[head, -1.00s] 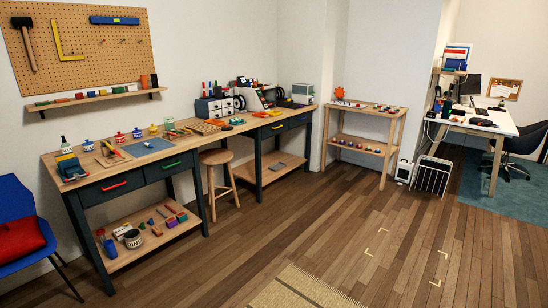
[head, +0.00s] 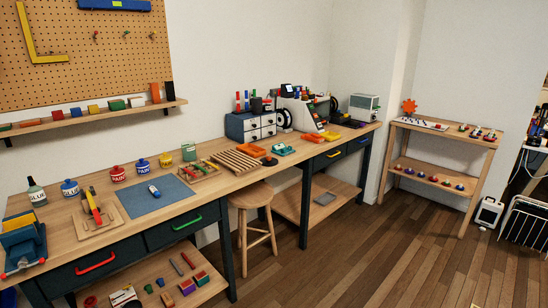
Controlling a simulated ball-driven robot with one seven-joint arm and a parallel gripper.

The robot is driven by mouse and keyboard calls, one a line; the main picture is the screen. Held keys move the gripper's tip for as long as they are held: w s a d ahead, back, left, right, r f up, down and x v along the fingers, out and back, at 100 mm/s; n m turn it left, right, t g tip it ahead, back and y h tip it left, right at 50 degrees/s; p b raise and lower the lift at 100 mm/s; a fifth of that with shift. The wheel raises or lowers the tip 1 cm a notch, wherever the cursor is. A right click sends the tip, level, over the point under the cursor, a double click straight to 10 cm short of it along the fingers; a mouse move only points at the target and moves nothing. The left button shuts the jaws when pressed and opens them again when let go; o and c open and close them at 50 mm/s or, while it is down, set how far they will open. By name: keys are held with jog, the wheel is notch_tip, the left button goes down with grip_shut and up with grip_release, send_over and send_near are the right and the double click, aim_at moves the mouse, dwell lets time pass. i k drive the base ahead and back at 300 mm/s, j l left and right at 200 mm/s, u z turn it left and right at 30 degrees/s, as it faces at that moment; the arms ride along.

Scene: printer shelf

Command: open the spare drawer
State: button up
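The long workbench has a drawer with a red handle (head: 96,263) at the near left and a drawer with a green handle (head: 187,223) beside it. Farther along are a drawer with a yellow handle (head: 334,154) and one with a blue handle (head: 363,140). All of these dark drawer fronts look shut. A small drawer unit with pale fronts (head: 260,131) stands on the bench. I see no readable label marking which drawer is the spare one. My gripper is not in view.
A wooden stool (head: 252,198) stands in front of the bench, right of the green-handled drawer. A wooden shelf rack (head: 470,143) stands at the right by the wall. The wooden floor (head: 375,255) before the bench is clear.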

aim_at(269, 131)
jog(key=i, duration=1.25)
jog(key=i+j+z, duration=0.1)
jog(key=i, duration=1.15)
